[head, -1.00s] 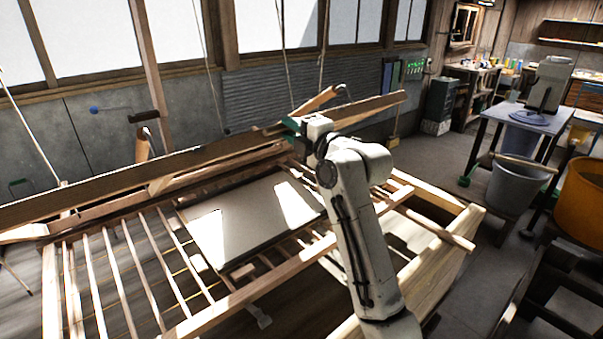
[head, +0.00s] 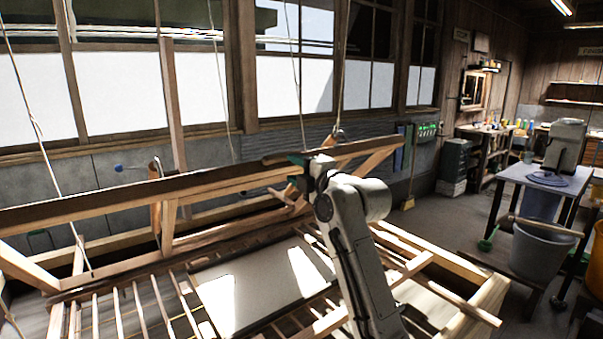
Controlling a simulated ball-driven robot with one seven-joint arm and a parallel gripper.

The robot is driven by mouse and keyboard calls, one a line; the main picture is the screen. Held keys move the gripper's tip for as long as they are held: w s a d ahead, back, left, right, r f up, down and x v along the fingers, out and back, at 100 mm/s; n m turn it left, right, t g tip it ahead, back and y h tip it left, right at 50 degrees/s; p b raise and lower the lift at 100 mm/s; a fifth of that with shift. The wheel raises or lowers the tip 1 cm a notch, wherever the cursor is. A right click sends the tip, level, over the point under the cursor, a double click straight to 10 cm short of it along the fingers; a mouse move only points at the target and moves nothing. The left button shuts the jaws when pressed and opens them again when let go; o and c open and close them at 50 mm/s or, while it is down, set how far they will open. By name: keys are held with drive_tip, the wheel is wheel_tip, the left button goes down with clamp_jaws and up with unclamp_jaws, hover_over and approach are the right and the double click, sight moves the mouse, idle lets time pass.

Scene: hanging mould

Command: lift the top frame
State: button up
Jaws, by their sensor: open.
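The top frame (head: 110,202) is a wooden frame whose long rail crosses the view from the left edge to the upper right. It stands tilted up over the slatted lower frame (head: 460,322), with slanting end pieces showing below the rail. A pale sheet (head: 262,280) lies on the slats. My gripper (head: 298,164), with green fingertips, is at the rail, right of its middle. Its jaws are open; the wrist hides part of the rail, and I cannot tell whether they touch it.
Several ropes (head: 301,70) hang down around the frame. A table (head: 540,176) with a grey device and a grey bucket (head: 541,246) stand at the right. An orange tub (head: 596,265) is at the right edge. Some floor is clear between frame and table.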

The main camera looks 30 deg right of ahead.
drive_tip(key=s+b, duration=0.3)
drive_tip(key=s, duration=0.7)
drive_tip(key=shift+s+d, duration=0.15)
drive_tip(key=shift+s, duration=0.2)
drive_tip(key=shift+f, duration=0.1)
